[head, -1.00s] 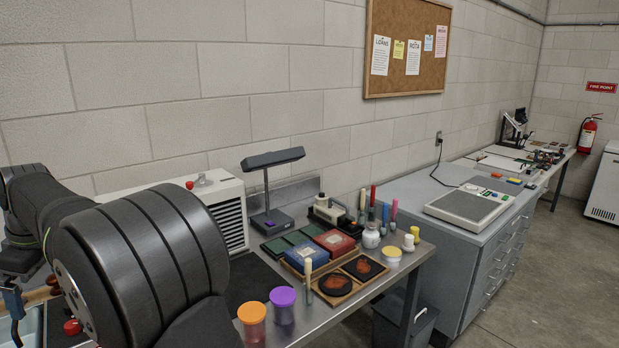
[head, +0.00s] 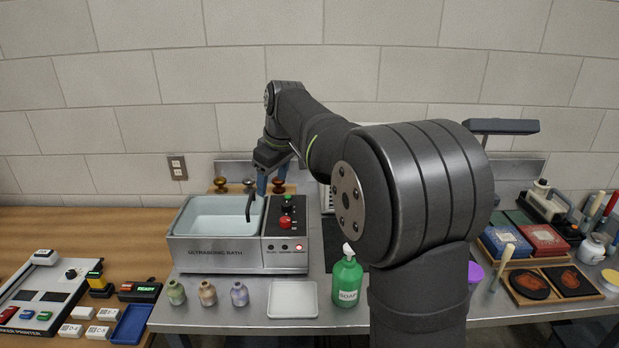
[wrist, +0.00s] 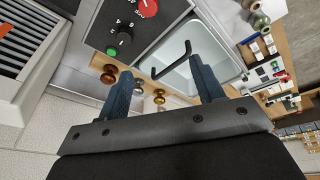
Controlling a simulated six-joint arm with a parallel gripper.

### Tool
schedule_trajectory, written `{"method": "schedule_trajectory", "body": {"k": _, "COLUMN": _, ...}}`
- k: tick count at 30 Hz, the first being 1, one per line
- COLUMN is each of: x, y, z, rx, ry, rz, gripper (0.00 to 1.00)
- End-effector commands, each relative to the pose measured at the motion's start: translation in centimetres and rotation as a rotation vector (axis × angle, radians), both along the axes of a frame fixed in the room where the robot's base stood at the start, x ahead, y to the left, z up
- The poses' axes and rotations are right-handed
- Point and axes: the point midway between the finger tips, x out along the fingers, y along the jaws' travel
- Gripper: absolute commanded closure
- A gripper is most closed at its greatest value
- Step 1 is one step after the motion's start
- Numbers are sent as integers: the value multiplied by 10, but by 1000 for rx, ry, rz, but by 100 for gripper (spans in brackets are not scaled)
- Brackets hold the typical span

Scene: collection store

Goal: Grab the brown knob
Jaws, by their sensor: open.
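The brown knob (head: 279,186) is the right one of three knobs in a row on a low wooden strip behind the ultrasonic bath in the head view. In the wrist view it (wrist: 109,75) is the left one, close beside the left finger. A grey knob (wrist: 138,86) and a brass knob (wrist: 159,96) show between the fingers there. The brass knob (head: 220,184) is at the left in the head view. My gripper (wrist: 160,68) is open and empty, pointing down above the row. In the head view, my gripper (head: 263,186) partly hides the row's middle.
The ultrasonic bath (head: 217,252) stands in front of the knobs, with a black bent handle (head: 250,206) rising at its tank. A white vented box (wrist: 30,55) stands beside the row.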

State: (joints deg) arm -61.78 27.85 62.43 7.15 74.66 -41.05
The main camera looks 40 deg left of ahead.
Motion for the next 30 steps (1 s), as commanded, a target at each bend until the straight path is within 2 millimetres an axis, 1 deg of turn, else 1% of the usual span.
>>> {"method": "schedule_trajectory", "body": {"k": 2, "x": 12, "y": 10, "z": 1, "rx": 18, "ry": 0, "rz": -52, "gripper": 39}}
{"method": "schedule_trajectory", "body": {"k": 5, "x": 41, "y": 34, "z": 5, "rx": 71, "ry": 5, "rz": -186, "gripper": 39}}
{"method": "schedule_trajectory", "body": {"k": 6, "x": 54, "y": 45, "z": 8, "rx": 98, "ry": 10, "rz": -249, "gripper": 39}}
{"method": "schedule_trajectory", "body": {"k": 9, "x": 85, "y": 67, "z": 12, "rx": 163, "ry": 24, "rz": -398, "gripper": 39}}
{"method": "schedule_trajectory", "body": {"k": 12, "x": 107, "y": 82, "z": 16, "rx": 214, "ry": 39, "rz": -506, "gripper": 39}}
{"method": "schedule_trajectory", "body": {"k": 13, "x": 111, "y": 85, "z": 17, "rx": 227, "ry": 43, "rz": -530, "gripper": 39}}
{"method": "schedule_trajectory", "body": {"k": 16, "x": 121, "y": 91, "z": 16, "rx": 248, "ry": 51, "rz": -573, "gripper": 39}}
{"method": "schedule_trajectory", "body": {"k": 19, "x": 124, "y": 98, "z": 4, "rx": 249, "ry": 54, "rz": -581, "gripper": 39}}
{"method": "schedule_trajectory", "body": {"k": 30, "x": 138, "y": 134, "z": -64, "rx": 248, "ry": 53, "rz": -577, "gripper": 39}}
